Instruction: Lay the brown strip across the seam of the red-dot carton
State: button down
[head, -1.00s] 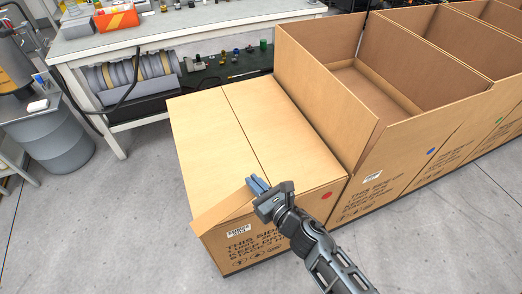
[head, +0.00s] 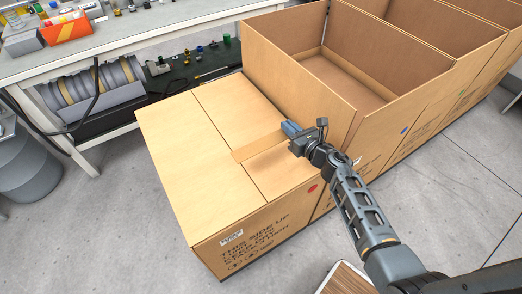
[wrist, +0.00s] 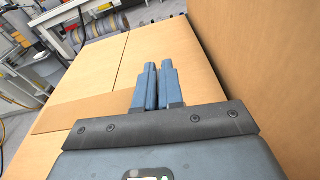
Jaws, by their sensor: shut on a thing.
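The red-dot carton (head: 185,165) is closed, with a dark seam (head: 213,118) running along its top between two flaps. Its red dot (head: 312,188) is on the front face near the top right. My gripper (head: 290,128) is over the right part of the top, near the open carton's wall. It is shut on the right end of the brown strip (head: 255,146). The strip points left; a shadow on the top suggests it is raised. In the head view its left end is about at the seam. In the wrist view the strip (wrist: 85,112) overlaps the seam line.
Open, empty-looking cartons (head: 335,75) stand in a row to the right, their tall wall close beside my gripper. A workbench (head: 150,45) with parts is behind. A grey drum (head: 25,165) stands at the left. A wooden-topped object (head: 345,280) shows at the bottom edge.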

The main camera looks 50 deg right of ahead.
jog(key=b, duration=0.3)
send_over(267, 154)
notch_tip(267, 154, down, 4)
jog(key=shift+w+d+f, duration=0.1)
jog(key=shift+d+f, duration=0.05)
jog(key=shift+f, duration=0.2)
jog(key=shift+f+b, duration=1.05)
jog(key=shift+f, duration=0.65)
jog(key=shift+f, duration=0.15)
jog(key=shift+f+b, duration=0.3)
jog(key=shift+b, duration=0.2)
jog(key=shift+f+b, duration=0.25)
jog(key=shift+b, duration=0.05)
jog(key=c, duration=1.3)
grip_release()
jog(key=shift+f, duration=0.2)
jog(key=shift+o, duration=0.2)
jog(key=shift+r, duration=0.15)
